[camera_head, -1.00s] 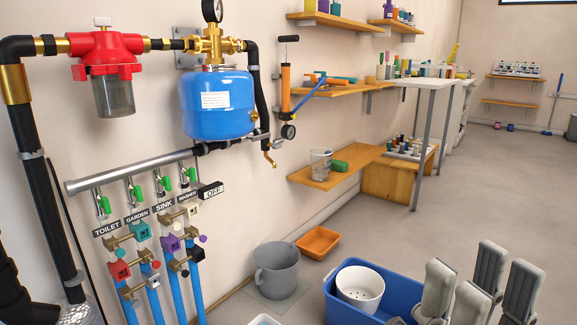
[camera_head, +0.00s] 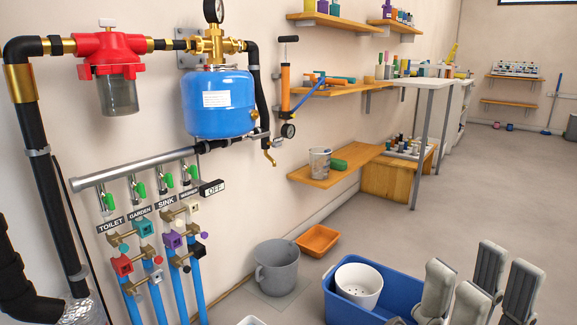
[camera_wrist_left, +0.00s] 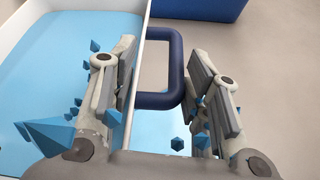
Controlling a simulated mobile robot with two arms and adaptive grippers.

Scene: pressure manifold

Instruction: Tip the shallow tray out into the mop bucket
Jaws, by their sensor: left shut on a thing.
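A white-walled shallow tray (camera_wrist_left: 146,40) holding light blue liquid fills the left of the left wrist view. Only a bit of its white rim (camera_head: 250,321) shows at the bottom of the head view. My left gripper (camera_wrist_left: 165,100) is shut on the tray's dark blue loop handle (camera_wrist_left: 178,68), one finger on each side. Blue angular bits show around its fingers. The blue mop bucket (camera_head: 400,288) stands on the floor with a white perforated basket (camera_head: 358,284) in it. My right gripper (camera_head: 480,285) appears open and empty, in front of the bucket's right part in the head view.
A grey bucket (camera_head: 277,268) stands left of the mop bucket, with an orange tray (camera_head: 318,240) behind it. The wall carries a valve manifold (camera_head: 140,172), a blue tank (camera_head: 219,103) and wooden shelves (camera_head: 335,170). The floor at right is clear.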

